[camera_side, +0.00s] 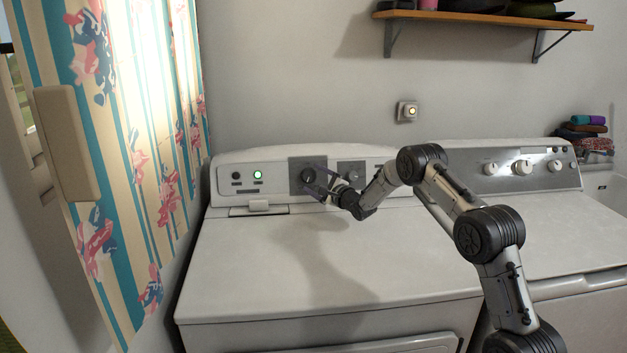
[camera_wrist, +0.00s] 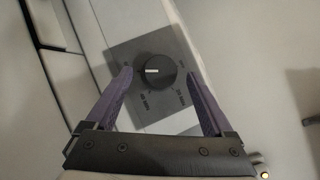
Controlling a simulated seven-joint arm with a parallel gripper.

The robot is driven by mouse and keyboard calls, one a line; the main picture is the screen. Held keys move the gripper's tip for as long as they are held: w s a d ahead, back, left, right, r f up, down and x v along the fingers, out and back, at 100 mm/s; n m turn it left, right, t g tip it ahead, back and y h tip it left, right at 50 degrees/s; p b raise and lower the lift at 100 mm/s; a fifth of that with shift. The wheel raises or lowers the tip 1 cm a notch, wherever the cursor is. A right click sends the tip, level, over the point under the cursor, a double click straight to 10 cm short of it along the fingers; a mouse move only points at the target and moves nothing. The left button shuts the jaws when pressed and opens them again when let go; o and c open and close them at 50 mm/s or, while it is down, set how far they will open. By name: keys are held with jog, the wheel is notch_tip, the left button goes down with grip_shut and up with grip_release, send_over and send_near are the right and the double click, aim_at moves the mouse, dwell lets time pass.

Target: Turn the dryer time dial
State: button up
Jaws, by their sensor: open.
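The dryer time dial (camera_wrist: 156,72) is a round black knob with a white pointer line on a grey square panel with minute markings. In the wrist view it lies between and a little beyond the fingers of my gripper (camera_wrist: 158,88). The two purple fingers are spread wide, one on each side of the dial, with gaps to it. Nothing is held.
A grey second knob (camera_side: 353,172) sits just right of my gripper on the same console. A lit green button (camera_side: 257,174) is to the left. A second machine's console (camera_side: 520,170) stands at right, and a striped curtain (camera_side: 150,150) hangs at left. The white top (camera_side: 260,260) is clear.

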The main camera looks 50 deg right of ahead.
jog(key=shift+w+d, duration=0.15)
jog(key=shift+w, duration=0.35)
jog(key=c, duration=1.4)
